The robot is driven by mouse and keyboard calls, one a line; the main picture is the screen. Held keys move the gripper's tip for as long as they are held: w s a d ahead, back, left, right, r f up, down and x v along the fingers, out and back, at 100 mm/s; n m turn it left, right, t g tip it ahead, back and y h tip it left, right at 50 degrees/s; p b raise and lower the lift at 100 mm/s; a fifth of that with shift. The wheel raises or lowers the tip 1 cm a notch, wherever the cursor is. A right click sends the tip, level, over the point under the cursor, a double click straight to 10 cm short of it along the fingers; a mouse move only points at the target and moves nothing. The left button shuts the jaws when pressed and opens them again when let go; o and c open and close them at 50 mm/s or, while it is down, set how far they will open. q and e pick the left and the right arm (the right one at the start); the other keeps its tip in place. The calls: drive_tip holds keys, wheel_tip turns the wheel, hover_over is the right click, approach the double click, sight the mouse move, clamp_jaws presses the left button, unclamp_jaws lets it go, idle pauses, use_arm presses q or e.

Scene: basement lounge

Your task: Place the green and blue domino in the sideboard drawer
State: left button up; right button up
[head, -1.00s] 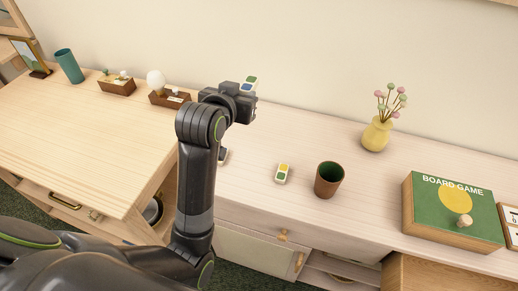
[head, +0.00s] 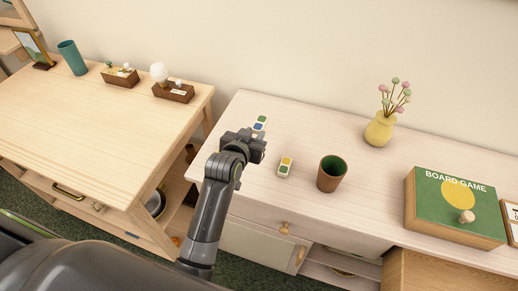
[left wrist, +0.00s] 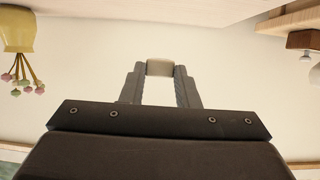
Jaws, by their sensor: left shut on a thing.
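My left gripper (head: 256,138) is shut on the green and blue domino (head: 259,124), a small white tile with a green patch and a blue patch. It holds the domino above the left end of the sideboard top (head: 330,130). In the left wrist view the domino shows its pale plain side (left wrist: 160,67) between the fingertips. The sideboard drawer (head: 262,214) with a round wooden knob (head: 284,229) is in the front below the top and looks closed. My right gripper is not in view.
A yellow and green domino (head: 285,167) lies near the gripper, beside a brown cup (head: 332,174). A yellow vase (head: 380,129) stands at the back and a board game box (head: 455,210) at the right. A wooden desk (head: 90,110) is at the left, across a gap.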

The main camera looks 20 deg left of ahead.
use_arm(q)
drive_tip(key=shift+f+p, duration=0.5)
drive_tip(key=shift+f, duration=4.2)
drive_tip(key=shift+f, duration=0.2)
drive_tip(key=o, duration=0.9)
drive_tip(key=shift+o, duration=0.2)
